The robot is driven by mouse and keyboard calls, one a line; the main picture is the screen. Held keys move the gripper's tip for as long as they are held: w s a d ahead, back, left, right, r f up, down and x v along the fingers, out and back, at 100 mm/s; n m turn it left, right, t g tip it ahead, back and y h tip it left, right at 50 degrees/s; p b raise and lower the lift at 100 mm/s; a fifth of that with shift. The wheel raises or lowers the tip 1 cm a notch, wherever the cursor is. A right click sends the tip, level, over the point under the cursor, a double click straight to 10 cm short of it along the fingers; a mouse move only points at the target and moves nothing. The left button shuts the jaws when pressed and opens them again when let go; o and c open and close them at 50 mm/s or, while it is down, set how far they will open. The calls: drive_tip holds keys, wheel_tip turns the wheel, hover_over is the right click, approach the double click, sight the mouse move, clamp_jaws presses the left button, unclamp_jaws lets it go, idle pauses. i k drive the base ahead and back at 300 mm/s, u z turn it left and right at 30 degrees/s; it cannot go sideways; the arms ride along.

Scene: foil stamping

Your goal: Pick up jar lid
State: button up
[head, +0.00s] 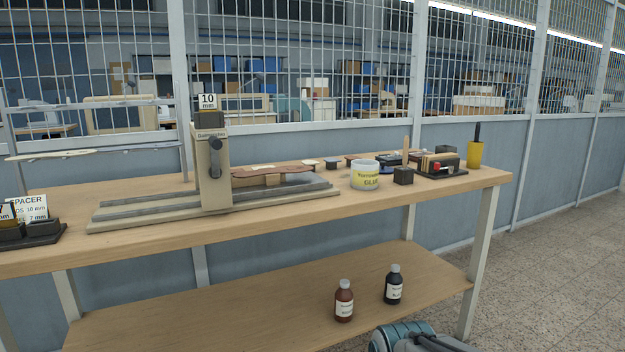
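A white glue jar (365,178) with a yellow label stands upright on the workbench top, right of the stamping press. Its top looks pale, and I cannot tell whether it is open. A flat blue piece (386,170) lies just behind and right of the jar, partly hidden by it. It may be the jar lid, but it is too small to be sure. Part of my arm shows at the bottom edge. My gripper is not in view.
The stamping press (211,170) stands on the wooden workbench (270,218) at left. A black block with a stick (403,176), a rack (440,166) and a yellow cup (475,154) stand right of the jar. Two bottles stand on the lower shelf (240,310). Floor is clear at right.

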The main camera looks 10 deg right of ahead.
sight(384, 169)
drive_tip(key=z, duration=1.3)
drive_tip(key=i, duration=0.95)
drive_tip(key=z, duration=0.4)
drive_tip(key=i, duration=0.9)
drive_tip(key=u, duration=1.05)
drive_tip(key=i, duration=0.6)
drive_tip(key=u, duration=0.75)
